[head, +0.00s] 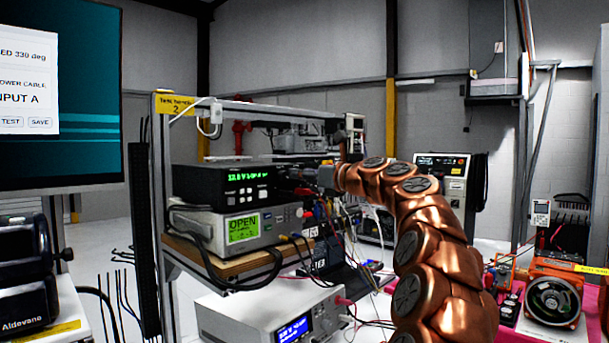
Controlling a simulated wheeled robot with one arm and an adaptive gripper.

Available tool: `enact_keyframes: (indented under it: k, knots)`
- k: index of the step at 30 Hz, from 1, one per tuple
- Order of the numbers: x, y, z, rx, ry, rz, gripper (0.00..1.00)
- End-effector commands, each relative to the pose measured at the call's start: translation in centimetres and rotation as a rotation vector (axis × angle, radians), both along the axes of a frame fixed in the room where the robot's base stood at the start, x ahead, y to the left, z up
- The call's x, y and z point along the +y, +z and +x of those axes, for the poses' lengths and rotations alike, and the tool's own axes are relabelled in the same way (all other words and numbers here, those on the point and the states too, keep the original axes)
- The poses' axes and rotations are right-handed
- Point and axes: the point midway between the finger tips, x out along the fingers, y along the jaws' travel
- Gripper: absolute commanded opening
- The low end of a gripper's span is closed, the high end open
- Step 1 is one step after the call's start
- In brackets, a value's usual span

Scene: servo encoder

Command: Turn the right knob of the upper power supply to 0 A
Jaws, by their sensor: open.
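The upper power supply (205,187) is a black box with a green lit readout, on top of a grey unit on the shelf. The readout is too small to read surely. Several small buttons show below it. Its right knob cannot be made out; the right end of the front is dark and crowded by my gripper. My copper arm reaches in from the lower right. My gripper (299,184) is at its end, small and dark, close to the right end of the upper supply. It is open; whether its fingers are around the knob or only beside it cannot be told.
A grey unit (198,221) with a green OPEN display sits below, on a wooden shelf (222,267). Cables hang in front and to the right. A white instrument (245,318) with a blue display stands lower. A monitor (75,160) is at left.

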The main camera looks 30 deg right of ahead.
Motion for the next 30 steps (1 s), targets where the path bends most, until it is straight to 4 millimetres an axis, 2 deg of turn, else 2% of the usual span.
enact_keyframes:
  k: [2,16,30]
  knots:
    - [0.01,0.01,-0.01,0.0,0.0,0.0,0.5]
    - [0.02,0.02,-0.04,0.0,0.0,-0.001,0.01]
    - [0.25,0.56,-0.06,-0.007,0.004,-0.027,0.0]
